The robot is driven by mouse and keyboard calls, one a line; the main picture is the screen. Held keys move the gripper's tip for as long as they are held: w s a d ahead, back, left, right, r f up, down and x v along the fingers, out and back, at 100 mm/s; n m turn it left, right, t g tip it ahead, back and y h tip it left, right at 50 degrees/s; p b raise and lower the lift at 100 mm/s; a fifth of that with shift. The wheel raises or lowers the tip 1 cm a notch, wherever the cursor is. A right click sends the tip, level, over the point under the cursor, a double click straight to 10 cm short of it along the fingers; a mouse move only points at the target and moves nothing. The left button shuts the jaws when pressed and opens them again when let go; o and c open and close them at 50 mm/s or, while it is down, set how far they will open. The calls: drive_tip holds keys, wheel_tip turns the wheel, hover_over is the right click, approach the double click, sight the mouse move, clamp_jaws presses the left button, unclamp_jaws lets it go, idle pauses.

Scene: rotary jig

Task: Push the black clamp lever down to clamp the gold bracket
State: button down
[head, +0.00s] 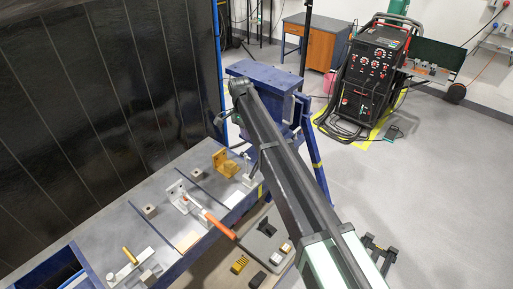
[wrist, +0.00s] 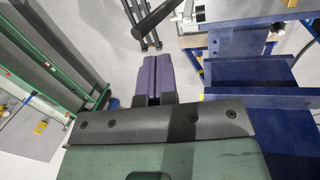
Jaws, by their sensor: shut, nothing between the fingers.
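The black clamp lever (wrist: 153,19) shows at the top of the wrist view, slanting up to the right toward a pale metal clamp part. My gripper (wrist: 151,57) has its two purple fingers shut with nothing between them. The lever lies beyond the fingertips in the picture, with a visible gap. In the head view my arm covers the gripper.
A blue post (head: 262,80) stands at the table's far end. A grey board (head: 262,240) with small blocks lies beside the table. A dark panel (head: 90,90) closes the left side.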

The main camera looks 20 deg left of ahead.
sight(256, 168)
drive_tip(key=b+x, duration=0.3)
drive_tip(key=w+b+x, duration=0.1)
drive_tip(key=b+x, duration=0.5)
drive_tip(key=x, duration=0.1)
drive_tip(key=shift+w+d+f, duration=0.15)
drive_tip(key=shift+d, duration=0.05)
drive_tip(key=shift+f+b, duration=0.15)
drive_tip(key=shift+b, duration=0.2)
drive_tip(key=shift+s+d, duration=0.1)
drive_tip(key=shift+s, duration=0.1)
